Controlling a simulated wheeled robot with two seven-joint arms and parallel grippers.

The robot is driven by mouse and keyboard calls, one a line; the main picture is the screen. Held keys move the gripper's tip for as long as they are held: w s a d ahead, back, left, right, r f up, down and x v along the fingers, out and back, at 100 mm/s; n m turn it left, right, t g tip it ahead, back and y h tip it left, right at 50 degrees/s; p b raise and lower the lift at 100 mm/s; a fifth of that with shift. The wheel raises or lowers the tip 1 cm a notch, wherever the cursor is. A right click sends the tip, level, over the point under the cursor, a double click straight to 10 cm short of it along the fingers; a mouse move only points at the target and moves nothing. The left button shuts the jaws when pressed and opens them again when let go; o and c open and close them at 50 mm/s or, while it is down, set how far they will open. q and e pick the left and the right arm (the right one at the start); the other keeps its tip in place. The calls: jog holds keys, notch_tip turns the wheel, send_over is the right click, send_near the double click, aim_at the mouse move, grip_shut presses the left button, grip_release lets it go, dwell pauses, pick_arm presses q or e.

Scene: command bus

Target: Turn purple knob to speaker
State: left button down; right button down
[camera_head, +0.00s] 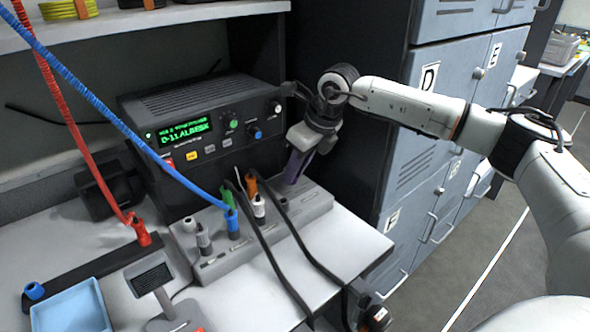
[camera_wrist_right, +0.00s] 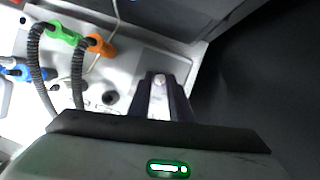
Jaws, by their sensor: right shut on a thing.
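My right gripper (camera_head: 294,165) reaches down over the right end of the grey socket panel (camera_head: 312,207). A dark purple upright shape shows at its fingertips in the head view; I cannot separate knob from fingers there. In the right wrist view the gripper (camera_wrist_right: 163,95) has its two dark purplish fingers close on either side of a small pale round top (camera_wrist_right: 160,80). This is likely the purple knob's top, with its sides hidden by the fingers. Its pointing direction and any speaker label cannot be made out. My left gripper is not in view.
Green (camera_head: 228,196), orange (camera_head: 252,186), blue (camera_head: 233,222) and white (camera_head: 258,207) plugs stand left of my right gripper. Black cables cross the panel's front. A black radio (camera_head: 200,125) with a green display stands behind. Grey cabinets (camera_head: 440,110) are at the right.

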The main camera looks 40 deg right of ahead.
jog(key=c, duration=1.6)
grip_release()
jog(key=shift+v, duration=5.2)
